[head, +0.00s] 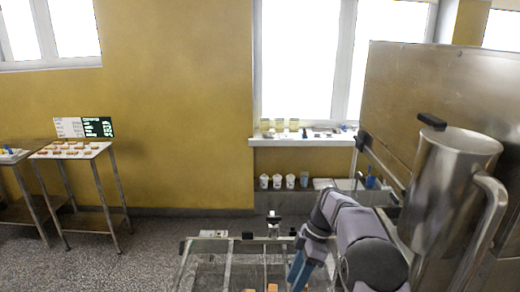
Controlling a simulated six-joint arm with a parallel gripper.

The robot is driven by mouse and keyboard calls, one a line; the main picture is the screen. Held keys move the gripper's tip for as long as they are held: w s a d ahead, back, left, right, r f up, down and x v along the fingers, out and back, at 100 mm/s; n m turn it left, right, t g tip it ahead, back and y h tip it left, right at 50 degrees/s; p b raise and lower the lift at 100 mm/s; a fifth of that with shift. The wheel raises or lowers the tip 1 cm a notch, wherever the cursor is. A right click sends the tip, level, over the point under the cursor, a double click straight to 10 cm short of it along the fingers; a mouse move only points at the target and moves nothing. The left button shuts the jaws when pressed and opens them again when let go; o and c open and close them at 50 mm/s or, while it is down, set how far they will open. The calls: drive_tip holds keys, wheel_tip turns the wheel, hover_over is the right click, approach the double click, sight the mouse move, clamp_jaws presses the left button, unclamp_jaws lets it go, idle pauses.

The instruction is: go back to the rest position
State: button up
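My arm reaches in from the bottom right, bends over near the middle and points down over the mesh frame. The lower end of my arm, with my gripper (300,272), shows as narrow blue-grey parts near the bottom edge. I cannot make out whether the fingers are apart or together, and I see nothing clearly held there. The wire mesh frame (212,268) lies below and to the left of my arm. A few small orange-brown pieces (272,287) show at the bottom edge, partly cut off.
A large steel jug (448,190) stands close at the right before a steel panel (400,85). Several white cups (277,181) line a ledge under the windowsill (300,141). A side table (70,151) with small brown pieces stands at the far left. Open floor (140,250) lies between.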

drive_tip(key=shift+m+h, duration=0.3)
drive_tip(key=shift+m, duration=0.1)
drive_tip(key=s, duration=0.2)
drive_tip(key=s+a+r, duration=0.1)
drive_tip(key=shift+s, duration=0.4)
drive_tip(key=s+d+f+m+t+h, duration=0.1)
drive_tip(key=s+d+f+m, duration=0.1)
drive_tip(key=s+m, duration=0.6)
drive_tip(key=s+d+f+m+t+h+b, duration=0.1)
drive_tip(key=s+d+f+m+h, duration=0.1)
drive_tip(key=s+m, duration=0.6)
drive_tip(key=s+d+f, duration=0.1)
drive_tip(key=s+d, duration=0.1)
drive_tip(key=s, duration=0.3)
drive_tip(key=shift+s+f+m, duration=0.25)
drive_tip(key=shift+s+m, duration=0.15)
